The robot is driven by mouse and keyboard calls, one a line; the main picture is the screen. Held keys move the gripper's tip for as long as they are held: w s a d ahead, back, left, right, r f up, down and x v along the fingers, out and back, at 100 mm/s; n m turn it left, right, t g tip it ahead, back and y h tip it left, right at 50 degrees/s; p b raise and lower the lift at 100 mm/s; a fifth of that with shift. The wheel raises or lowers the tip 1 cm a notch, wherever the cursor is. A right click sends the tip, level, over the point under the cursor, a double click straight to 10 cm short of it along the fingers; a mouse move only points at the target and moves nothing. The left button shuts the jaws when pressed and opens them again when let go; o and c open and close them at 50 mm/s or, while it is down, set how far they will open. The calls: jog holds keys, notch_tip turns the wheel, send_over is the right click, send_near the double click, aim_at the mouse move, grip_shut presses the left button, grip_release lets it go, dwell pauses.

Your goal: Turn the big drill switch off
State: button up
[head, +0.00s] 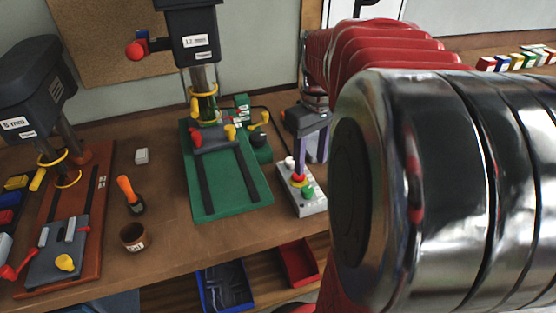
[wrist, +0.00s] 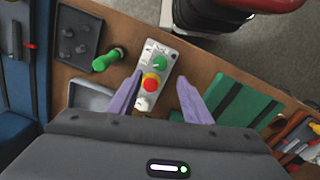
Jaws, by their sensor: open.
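The big drill (head: 195,38) has a black head with a 12 mm label, above a green base (head: 260,188). To its right is a grey switch box (head: 311,206) with a green button, a red button on a yellow ring and a white button. The wrist view shows this box (wrist: 150,62) too, with the red button (wrist: 151,82) between my purple fingers and the green button (wrist: 160,63) just beyond. My gripper (wrist: 160,76) is open and empty above the box. In the head view, a purple finger (head: 301,160) partly hides the buttons. Fingertip contact cannot be told.
A smaller 5 mm drill (head: 38,90) stands at the left. Blue (head: 203,292) and red (head: 300,264) bins sit below the front edge. My arm hides much of the right side.

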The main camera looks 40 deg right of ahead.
aim_at(307, 189)
notch_tip(307, 189, down, 10)
jog(key=shift+r, duration=0.25)
dwell(0.3)
jog(key=c, duration=1.1)
